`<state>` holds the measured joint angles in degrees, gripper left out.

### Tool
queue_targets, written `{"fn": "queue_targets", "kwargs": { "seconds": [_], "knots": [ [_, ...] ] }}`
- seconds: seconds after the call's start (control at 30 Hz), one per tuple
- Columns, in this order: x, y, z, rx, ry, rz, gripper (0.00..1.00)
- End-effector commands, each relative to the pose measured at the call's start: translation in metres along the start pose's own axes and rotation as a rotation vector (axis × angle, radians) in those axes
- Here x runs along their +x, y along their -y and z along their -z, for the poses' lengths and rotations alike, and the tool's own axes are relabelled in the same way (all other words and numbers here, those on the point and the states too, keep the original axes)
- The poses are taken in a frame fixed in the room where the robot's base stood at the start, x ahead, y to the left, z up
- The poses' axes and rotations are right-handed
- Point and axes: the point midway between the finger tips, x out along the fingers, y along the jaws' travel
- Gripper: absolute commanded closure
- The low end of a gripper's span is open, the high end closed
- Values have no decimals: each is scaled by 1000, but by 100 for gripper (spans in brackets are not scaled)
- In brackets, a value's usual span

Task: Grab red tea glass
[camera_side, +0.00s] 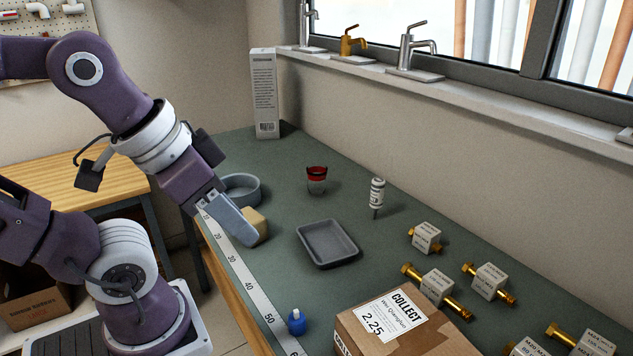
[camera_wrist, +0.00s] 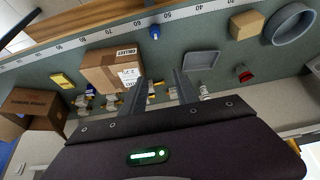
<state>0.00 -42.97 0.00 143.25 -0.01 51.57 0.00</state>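The red tea glass (camera_side: 317,182), a small clear glass with a red upper part, stands upright on the green worktop toward the back. In the wrist view the red tea glass (camera_wrist: 243,74) is right of my fingers, beyond the grey tray. My gripper (camera_side: 240,232) is apart from the glass, to its left and nearer the front edge in the side view. In the wrist view my gripper (camera_wrist: 163,84) shows two separated fingers with nothing between them.
A grey tray (camera_side: 327,244), a tan block (camera_side: 257,222), a round grey dish (camera_side: 243,188) and a small white bottle (camera_side: 377,192) surround the glass. A cardboard box (camera_side: 400,325), brass fittings and a blue bottle (camera_side: 296,322) lie nearer. A wall and window sill bound the back.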

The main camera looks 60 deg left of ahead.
Motion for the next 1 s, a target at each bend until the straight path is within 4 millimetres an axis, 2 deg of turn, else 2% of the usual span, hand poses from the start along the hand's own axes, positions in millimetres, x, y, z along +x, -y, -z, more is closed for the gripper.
{"fn": "queue_targets", "kwargs": {
  "seconds": [0.1,0.3,0.57,0.63,0.67,0.73,0.77,0.8,0.83,0.87,0.9,0.97,1.0],
  "knots": [
    [0,0,0,0,0,0,62],
    [0,0,0,0,0,0,23],
    [0,0,0,0,0,0,23],
    [2,-2,10,-15,-4,-12,23],
    [4,-4,20,-33,-9,-25,23],
    [15,-7,62,-110,-31,-68,23],
    [24,-7,86,-159,-46,-86,23],
    [40,-2,121,-235,-71,-101,23],
    [55,4,148,-298,-94,-104,23],
    [71,13,172,-359,-116,-98,23],
    [96,29,202,-442,-147,-79,23],
    [138,60,240,-559,-196,-23,23],
    [168,85,258,-631,-228,31,23]
  ]
}}
